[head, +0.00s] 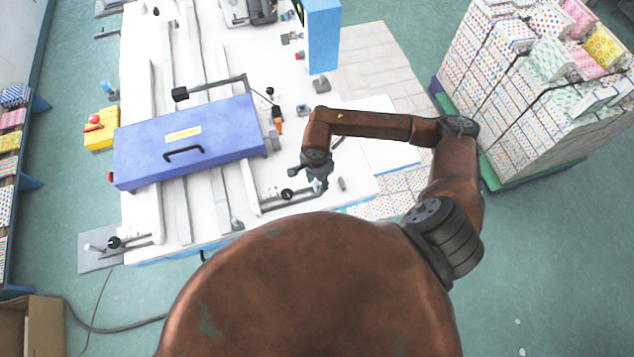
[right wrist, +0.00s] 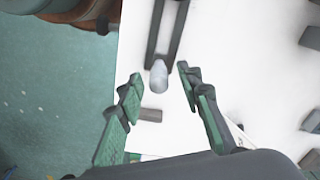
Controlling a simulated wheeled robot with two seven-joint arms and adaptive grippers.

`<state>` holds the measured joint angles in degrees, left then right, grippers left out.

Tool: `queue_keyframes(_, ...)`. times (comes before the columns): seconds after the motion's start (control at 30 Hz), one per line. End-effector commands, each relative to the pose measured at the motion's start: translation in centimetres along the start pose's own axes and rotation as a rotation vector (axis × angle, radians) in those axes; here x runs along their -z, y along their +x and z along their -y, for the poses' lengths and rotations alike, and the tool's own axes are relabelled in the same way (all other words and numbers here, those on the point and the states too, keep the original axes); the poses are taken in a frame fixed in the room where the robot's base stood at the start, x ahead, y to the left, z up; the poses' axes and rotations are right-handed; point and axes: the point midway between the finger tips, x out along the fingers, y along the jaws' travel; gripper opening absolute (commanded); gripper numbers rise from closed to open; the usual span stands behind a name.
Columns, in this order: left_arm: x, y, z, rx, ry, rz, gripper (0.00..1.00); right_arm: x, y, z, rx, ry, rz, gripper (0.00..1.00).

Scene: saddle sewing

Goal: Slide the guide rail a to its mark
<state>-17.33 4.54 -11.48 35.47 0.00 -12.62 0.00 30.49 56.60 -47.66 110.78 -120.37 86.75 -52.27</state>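Long pale rails (head: 247,186) run along the white table (head: 207,233), partly hidden under a blue box with a black handle (head: 220,130). No label shows which is guide rail a, and I cannot make out its mark. My right gripper (head: 317,186) is low over the table's near right part, just right of a black-knobbed lever (head: 287,194). In the right wrist view my right gripper (right wrist: 155,95) is open, its green-padded fingers apart. A grey rounded peg (right wrist: 158,77) at the end of a dark two-bar piece (right wrist: 168,30) is between or just beyond the fingertips. My left gripper is out of view.
Another black-knobbed lever (head: 114,243) is at the near left corner. A black arm (head: 210,88) crosses above the blue box. A blue post (head: 322,35) stands at the back right. Stacked patterned boxes (head: 540,80) stand right of the table.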

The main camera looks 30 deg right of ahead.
Motion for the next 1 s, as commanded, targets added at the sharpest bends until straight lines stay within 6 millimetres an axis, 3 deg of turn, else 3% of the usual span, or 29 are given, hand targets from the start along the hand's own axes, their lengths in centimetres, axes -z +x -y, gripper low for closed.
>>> queue_keyframes(0.17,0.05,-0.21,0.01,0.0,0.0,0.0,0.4,-0.03,1.14,-0.05,-0.001,0.0,0.001,0.33)
queue_keyframes(0.43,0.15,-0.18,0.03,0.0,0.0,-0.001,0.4,-0.03,1.26,-0.03,0.0,0.0,0.001,0.32)
queue_keyframes(0.9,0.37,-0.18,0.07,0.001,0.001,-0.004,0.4,-0.04,1.22,-0.03,0.0,0.0,0.001,0.0)
queue_keyframes(1.0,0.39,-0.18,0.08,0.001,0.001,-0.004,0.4,-0.04,1.22,-0.03,0.0,0.0,0.001,0.0)
